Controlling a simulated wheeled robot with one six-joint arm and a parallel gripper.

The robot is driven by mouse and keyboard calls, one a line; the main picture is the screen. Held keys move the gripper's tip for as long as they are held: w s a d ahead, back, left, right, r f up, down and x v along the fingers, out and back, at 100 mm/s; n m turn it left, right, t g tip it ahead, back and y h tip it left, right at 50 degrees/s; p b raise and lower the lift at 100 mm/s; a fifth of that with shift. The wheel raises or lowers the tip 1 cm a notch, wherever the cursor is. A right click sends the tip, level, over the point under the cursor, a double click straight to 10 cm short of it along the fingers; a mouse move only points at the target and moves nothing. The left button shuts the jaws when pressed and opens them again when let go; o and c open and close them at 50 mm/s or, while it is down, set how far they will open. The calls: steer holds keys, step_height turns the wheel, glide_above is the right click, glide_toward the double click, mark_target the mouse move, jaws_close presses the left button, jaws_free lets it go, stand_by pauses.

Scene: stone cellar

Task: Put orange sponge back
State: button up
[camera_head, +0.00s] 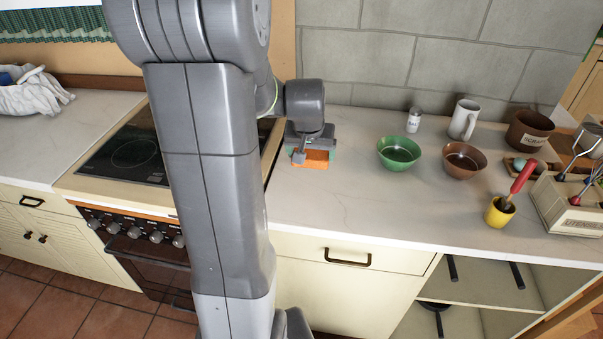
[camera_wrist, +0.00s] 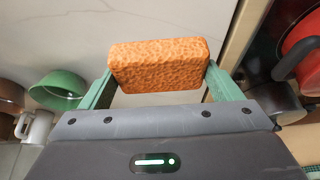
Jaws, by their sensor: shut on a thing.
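The orange sponge (camera_head: 314,161) shows below my gripper (camera_head: 310,154) in the head view, over the counter just right of the stove. In the wrist view the sponge (camera_wrist: 158,62) sits crosswise between the green fingers of my gripper (camera_wrist: 160,72), one finger at each end. The gripper is shut on it. I cannot tell whether the sponge touches the counter. My arm hides part of the stove and counter.
The stove (camera_head: 122,150) lies left. Right of the gripper stand a green bowl (camera_head: 399,152), a brown bowl (camera_head: 463,160), a shaker (camera_head: 414,120), a white mug (camera_head: 464,118) and a yellow cup (camera_head: 498,212). The front counter (camera_head: 345,218) is clear. A red pot (camera_wrist: 300,38) shows in the wrist view.

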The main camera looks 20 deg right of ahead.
mark_target(311, 168)
steer(key=shift+d+f, duration=0.15)
steer(key=shift+d, duration=0.05)
step_height(311, 168, down, 9)
steer(key=shift+f+p, duration=0.15)
steer(key=shift+p, duration=0.2)
steer(key=shift+f, duration=0.15)
steer(key=o, duration=0.9)
steer(key=shift+s+r, duration=0.1)
steer(key=shift+r, duration=0.5)
steer(key=v, duration=1.1)
steer(key=shift+s+a, duration=0.1)
